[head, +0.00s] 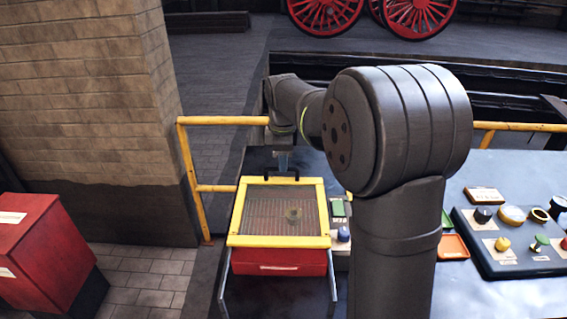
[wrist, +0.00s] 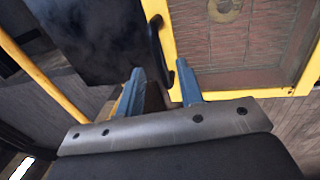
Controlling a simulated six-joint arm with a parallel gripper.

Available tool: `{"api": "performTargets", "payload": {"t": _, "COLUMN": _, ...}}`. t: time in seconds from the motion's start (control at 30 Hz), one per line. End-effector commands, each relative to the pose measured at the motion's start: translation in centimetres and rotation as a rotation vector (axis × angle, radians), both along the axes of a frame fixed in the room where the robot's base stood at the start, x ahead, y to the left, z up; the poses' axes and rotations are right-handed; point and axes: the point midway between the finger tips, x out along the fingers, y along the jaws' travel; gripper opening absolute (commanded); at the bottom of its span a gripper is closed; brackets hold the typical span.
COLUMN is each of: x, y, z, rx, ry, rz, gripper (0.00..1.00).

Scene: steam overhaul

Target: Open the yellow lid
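The yellow lid (head: 279,241) has a yellow frame around a see-through, ribbed panel, and sits over a red box (head: 279,262) in the head view. A black handle (head: 271,179) is on its far edge. The lid's frame also shows in the wrist view (wrist: 240,82), with the black handle (wrist: 154,38) on it. My gripper (wrist: 162,72) has two blue fingers set apart, with the lower end of the handle showing between them. In the head view my gripper (head: 283,160) is at the handle; whether it touches is unclear.
A yellow rail (head: 205,188) stands left of the lid. A control panel (head: 510,262) with knobs and an orange tray (head: 453,247) are on the bench to the right, beyond my arm. A red cabinet (head: 45,250) stands on the floor at left.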

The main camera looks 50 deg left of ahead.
Motion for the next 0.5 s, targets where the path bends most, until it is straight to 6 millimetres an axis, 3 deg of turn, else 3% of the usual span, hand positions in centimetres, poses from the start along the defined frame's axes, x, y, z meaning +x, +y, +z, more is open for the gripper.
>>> {"api": "performTargets", "payload": {"t": 0.2, "x": 0.3, "y": 0.3, "z": -2.0, "rx": 0.000, "ry": 0.000, "rz": 0.000, "gripper": 0.34}}
{"api": "performTargets", "payload": {"t": 0.5, "x": 0.3, "y": 0.3, "z": -2.2, "rx": 0.000, "ry": 0.000, "rz": -0.001, "gripper": 0.34}}
